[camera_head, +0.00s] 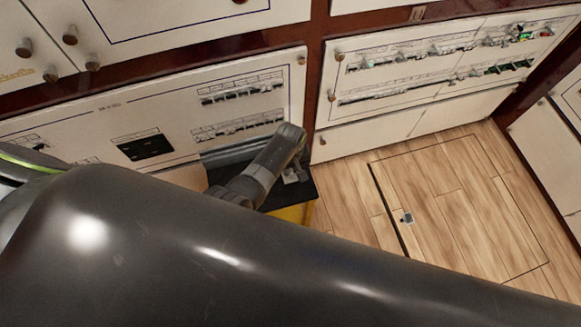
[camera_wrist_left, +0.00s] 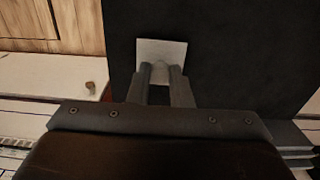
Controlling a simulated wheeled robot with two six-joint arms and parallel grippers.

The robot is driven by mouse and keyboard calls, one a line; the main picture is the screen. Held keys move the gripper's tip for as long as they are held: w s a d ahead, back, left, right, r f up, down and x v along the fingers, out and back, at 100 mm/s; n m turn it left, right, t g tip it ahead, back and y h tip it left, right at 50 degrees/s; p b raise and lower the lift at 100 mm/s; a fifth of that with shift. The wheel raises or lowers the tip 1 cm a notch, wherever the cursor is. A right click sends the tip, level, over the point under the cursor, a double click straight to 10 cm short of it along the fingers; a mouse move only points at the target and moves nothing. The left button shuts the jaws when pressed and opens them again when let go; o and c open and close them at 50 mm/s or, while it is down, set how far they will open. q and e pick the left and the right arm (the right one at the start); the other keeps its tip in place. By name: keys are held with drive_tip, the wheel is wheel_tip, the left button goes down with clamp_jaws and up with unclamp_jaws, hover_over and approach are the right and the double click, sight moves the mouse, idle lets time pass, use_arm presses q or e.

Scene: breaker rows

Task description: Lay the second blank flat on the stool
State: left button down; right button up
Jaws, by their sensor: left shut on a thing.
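The second blank is a small, pale, nearly square plate (camera_wrist_left: 162,50) in the left wrist view, at the tips of my left gripper. My left gripper (camera_wrist_left: 161,74) is shut on its near edge, with the black top of the stool (camera_wrist_left: 235,60) behind it. In the head view the stool is yellow with a black top (camera_head: 305,190), partly hidden by my left arm. My left gripper (camera_head: 291,174) is over that top. I cannot tell whether the plate touches the stool. My right gripper is not in view.
White panels with rows of breakers (camera_head: 240,105) stand behind and left of the stool, close to my arm. Another breaker panel (camera_head: 430,65) is at the back right. The wooden floor (camera_head: 450,200) right of the stool is free, with a hatch outline and small latch (camera_head: 407,218).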

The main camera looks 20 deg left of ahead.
use_arm(q)
drive_tip(key=shift+f, duration=0.15)
drive_tip(key=c, duration=1.2)
unclamp_jaws()
drive_tip(key=shift+c, duration=0.2)
wheel_tip(320, 180, up, 18)
drive_tip(key=p, duration=0.3)
drive_tip(key=shift+f+p, duration=0.25)
drive_tip(key=shift+p, duration=0.05)
